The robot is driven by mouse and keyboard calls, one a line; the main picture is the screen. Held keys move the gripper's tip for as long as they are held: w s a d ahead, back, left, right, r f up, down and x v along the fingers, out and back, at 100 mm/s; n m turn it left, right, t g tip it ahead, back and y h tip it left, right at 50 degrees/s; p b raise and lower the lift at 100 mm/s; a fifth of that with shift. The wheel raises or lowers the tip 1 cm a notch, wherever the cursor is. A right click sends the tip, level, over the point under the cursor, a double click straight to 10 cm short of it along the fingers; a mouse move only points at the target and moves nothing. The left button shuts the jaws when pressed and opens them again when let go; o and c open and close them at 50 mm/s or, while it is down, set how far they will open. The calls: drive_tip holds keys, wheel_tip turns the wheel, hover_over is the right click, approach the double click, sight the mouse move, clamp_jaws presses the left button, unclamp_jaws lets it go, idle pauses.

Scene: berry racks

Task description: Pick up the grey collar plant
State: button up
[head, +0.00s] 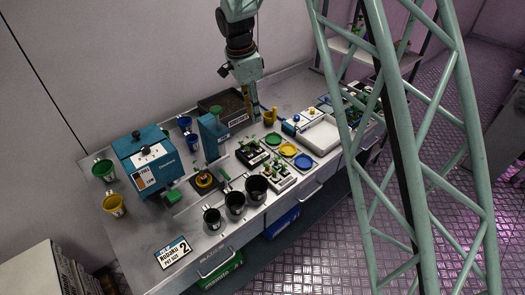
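Small green seedlings stand in a dark tray (250,156) and in a lighter tray (283,183) at the middle of the bench. The collars are too small for me to tell which one is grey. More green plants (358,93) show at the right end, partly behind the lattice tower. My gripper (255,112) points down above the back of the bench, behind the seedling trays and apart from them. It is too small and dark to tell whether its fingers are open. I see nothing hanging from it.
Black pots (235,203) stand at the front, and green, blue and yellow discs (288,150) lie right of the seedlings. A blue machine (147,160) stands left, a blue upright box (212,135) left of centre. A dark soil tray (222,104) and a yellow mug (270,117) flank my gripper.

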drive_tip(key=shift+m, duration=0.6)
drive_tip(key=f, duration=0.1)
drive_tip(key=w+f, duration=0.1)
drive_tip(key=f, duration=0.1)
drive_tip(key=w+a+f, duration=0.1)
drive_tip(key=shift+w+f+p, duration=0.2)
drive_tip(key=shift+f+p, duration=0.05)
drive_tip(key=shift+p, duration=0.05)
drive_tip(key=shift+f, duration=0.1)
hover_over(257, 145)
drive_tip(key=shift+s+a+f+p, duration=0.1)
drive_tip(key=shift+a+f+p, duration=0.1)
drive_tip(key=shift+f, duration=1.85)
drive_tip(key=shift+s+a+f+p, duration=0.1)
drive_tip(key=shift+a+f, duration=0.1)
drive_tip(key=shift+f, duration=1.85)
drive_tip(key=shift+w+f, duration=0.1)
drive_tip(key=shift+w+d+f+p, duration=0.1)
drive_tip(key=shift+d+f+p, duration=0.15)
drive_tip(key=shift+f, duration=1)
drive_tip(key=shift+w+d+f+p, duration=0.1)
drive_tip(key=shift+d+f+p, duration=0.1)
drive_tip(key=shift+f, duration=1.05)
drive_tip(key=shift+c, duration=0.3)
clamp_jaws()
